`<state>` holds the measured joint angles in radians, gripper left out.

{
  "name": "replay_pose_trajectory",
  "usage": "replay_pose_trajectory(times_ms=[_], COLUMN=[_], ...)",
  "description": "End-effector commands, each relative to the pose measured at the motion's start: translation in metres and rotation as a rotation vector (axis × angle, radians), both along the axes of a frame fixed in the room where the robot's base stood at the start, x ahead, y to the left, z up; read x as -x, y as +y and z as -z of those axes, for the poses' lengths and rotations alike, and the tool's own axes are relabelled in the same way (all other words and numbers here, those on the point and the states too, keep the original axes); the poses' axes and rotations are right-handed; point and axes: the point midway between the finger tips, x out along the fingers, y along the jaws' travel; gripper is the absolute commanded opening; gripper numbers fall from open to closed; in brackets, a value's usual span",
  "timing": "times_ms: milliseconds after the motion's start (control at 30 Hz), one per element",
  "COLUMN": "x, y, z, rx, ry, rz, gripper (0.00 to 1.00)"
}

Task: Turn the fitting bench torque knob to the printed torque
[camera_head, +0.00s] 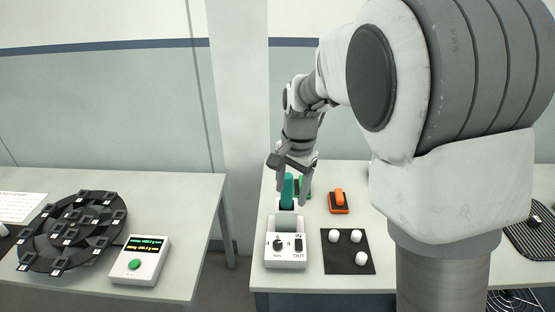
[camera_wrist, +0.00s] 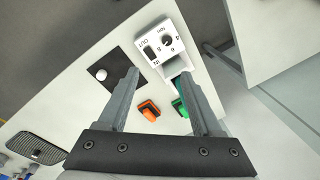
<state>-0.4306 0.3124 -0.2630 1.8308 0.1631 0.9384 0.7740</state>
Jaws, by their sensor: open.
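The fitting bench unit (camera_head: 286,263) is a white box at the front left of the right-hand table. Its black torque knob (camera_head: 278,244) sits on the sloped front, beside a black IN/OUT switch (camera_head: 298,244). In the wrist view the knob (camera_wrist: 167,40) has numerals including 4, 6 and 8 and "Nm" around it; its exact pointing is too small to tell. A teal upright piece (camera_head: 288,190) stands at the back of the unit. My gripper (camera_head: 293,188) is open above the rear of the unit, apart from the knob, with its fingers about the teal piece in the picture.
The left table holds a black round carousel (camera_head: 72,232) and a display box (camera_head: 135,262). A gap separates the tables.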

Motion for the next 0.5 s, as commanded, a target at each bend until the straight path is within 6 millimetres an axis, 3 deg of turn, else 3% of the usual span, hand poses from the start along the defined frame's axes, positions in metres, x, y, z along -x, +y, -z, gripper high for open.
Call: replay_pose_trajectory(times_ms=[200,500], x=[-0.025,-0.03], y=[0.024,0.032], z=[0.038,0.064], rx=[0.046,0.062], ry=[0.058,0.073], rz=[0.094,0.127], gripper=[0.67,0.67])
